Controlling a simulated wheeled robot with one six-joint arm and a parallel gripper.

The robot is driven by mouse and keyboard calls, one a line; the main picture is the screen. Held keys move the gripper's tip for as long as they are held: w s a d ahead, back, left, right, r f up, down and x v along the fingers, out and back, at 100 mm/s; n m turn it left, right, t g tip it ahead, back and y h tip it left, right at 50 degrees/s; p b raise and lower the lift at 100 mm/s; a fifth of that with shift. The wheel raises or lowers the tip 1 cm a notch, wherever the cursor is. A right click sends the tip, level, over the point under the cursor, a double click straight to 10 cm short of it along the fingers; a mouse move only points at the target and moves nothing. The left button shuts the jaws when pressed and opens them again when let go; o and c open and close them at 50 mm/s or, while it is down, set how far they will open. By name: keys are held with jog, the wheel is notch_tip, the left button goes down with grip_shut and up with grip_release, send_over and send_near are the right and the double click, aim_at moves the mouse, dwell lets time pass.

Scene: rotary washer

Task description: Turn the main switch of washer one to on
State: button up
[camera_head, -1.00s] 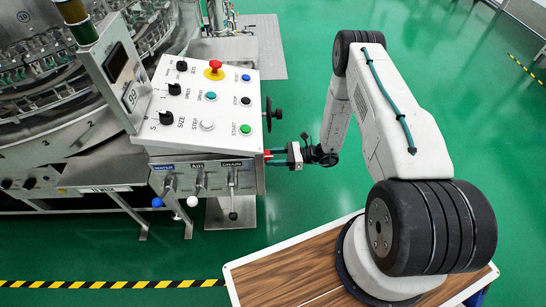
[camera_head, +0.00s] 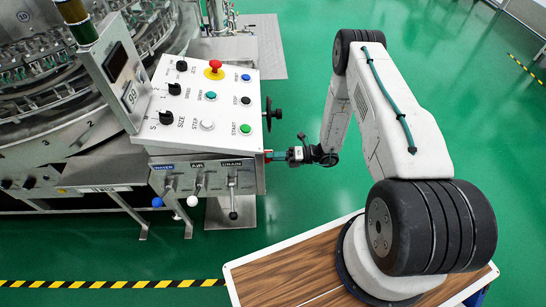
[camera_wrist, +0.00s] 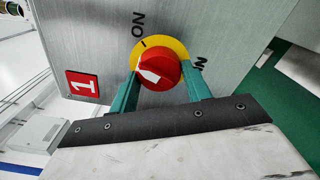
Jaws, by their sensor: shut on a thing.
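The main switch (camera_wrist: 160,68) is a red knob with a white mark on a yellow round plate, on the grey side panel of the machine in the wrist view. A red label with the number 1 (camera_wrist: 83,86) is on the panel to its left. "ON" is printed at the plate's upper left, and another marking at its right is partly hidden by a finger. My gripper (camera_wrist: 161,88) has its two green fingers on either side of the knob, shut on it. In the head view my gripper (camera_head: 273,156) is at the right side of the control box; the knob is mostly hidden there.
The control box (camera_head: 200,140) has several buttons, knobs and a red emergency stop (camera_head: 215,65) on top. Lever valves (camera_head: 199,182) hang at its front. A black handwheel (camera_head: 273,113) projects close above my gripper. The green floor to the right is clear.

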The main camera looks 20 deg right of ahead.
jog(key=m, duration=0.5)
jog(key=shift+w, duration=0.1)
dwell(0.5)
jog(key=o, duration=1)
jog(key=shift+c, duration=0.2)
jog(key=shift+d, duration=0.1)
jog(key=v, duration=0.7)
jog(key=shift+d, duration=0.3)
jog(key=shift+r, duration=0.1)
